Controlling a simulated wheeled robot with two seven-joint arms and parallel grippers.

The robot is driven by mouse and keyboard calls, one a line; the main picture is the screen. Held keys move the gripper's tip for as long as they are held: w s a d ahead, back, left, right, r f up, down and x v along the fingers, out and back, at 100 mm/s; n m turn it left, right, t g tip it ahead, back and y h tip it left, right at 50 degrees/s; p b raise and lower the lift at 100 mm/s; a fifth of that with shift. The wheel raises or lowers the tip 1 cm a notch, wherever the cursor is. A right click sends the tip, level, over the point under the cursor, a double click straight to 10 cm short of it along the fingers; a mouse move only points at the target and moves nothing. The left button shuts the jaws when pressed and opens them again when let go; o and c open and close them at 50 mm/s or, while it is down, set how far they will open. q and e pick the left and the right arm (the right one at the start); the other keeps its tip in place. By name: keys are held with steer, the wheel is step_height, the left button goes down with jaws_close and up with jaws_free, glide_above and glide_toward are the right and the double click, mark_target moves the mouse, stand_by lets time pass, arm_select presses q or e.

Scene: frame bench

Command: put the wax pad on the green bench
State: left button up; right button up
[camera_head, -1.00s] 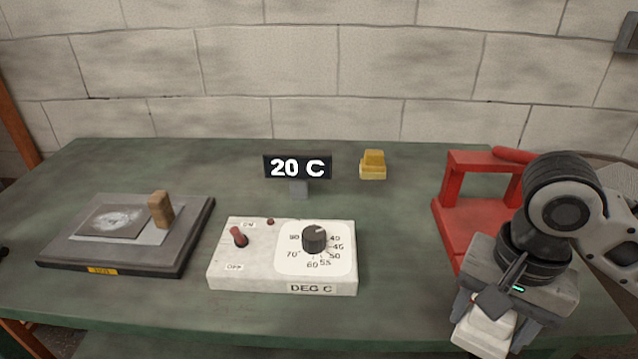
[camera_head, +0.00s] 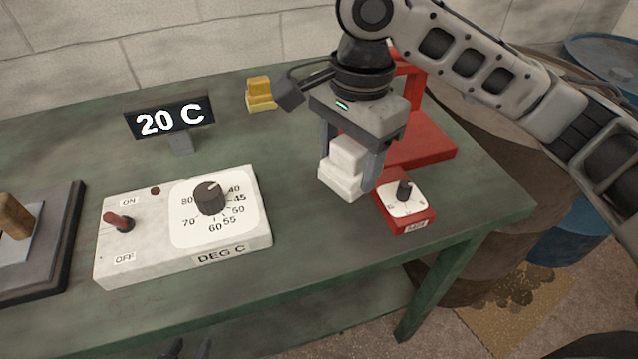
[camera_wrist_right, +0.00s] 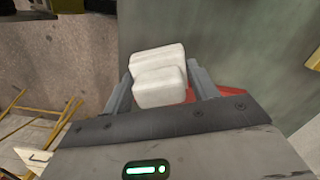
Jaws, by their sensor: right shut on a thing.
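The wax pad, a white stepped block (camera_head: 342,180), is held between the fingers of my right gripper (camera_head: 350,172). It also shows between the fingers in the right wrist view (camera_wrist_right: 158,78). It is upright over the green bench (camera_head: 300,255), just left of a small red box with a dial. I cannot tell whether its underside touches the bench. My left gripper (camera_head: 188,349) shows only as two dark fingertips, apart and empty, at the bottom edge of the head view.
The red box (camera_head: 408,222) and a red stand (camera_head: 425,140) are close on the right. A white control box (camera_head: 150,245) and a 20 C display (camera_head: 170,118) are left. A yellow stepped block (camera_head: 260,93) sits behind. Bare bench lies between the control box and pad.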

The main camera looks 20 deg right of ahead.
steer(key=w+f, duration=0.1)
steer(key=w+a+f, duration=0.1)
steer(key=f, duration=0.1)
steer(key=w+a+f, duration=0.1)
steer(key=f, duration=0.1)
steer(key=shift+w+a+f, duration=0.1)
steer(key=shift+w+a, duration=0.05)
steer(key=shift+w, duration=0.05)
steer(key=f, duration=0.3)
steer(key=shift+w+a+f+b, duration=0.1)
steer(key=shift+w+f+b, duration=0.05)
steer(key=shift+w+b, duration=0.15)
steer(key=shift+s+f, duration=0.1)
steer(key=shift+f, duration=0.05)
steer(key=o, duration=1)
steer(key=shift+f, duration=0.1)
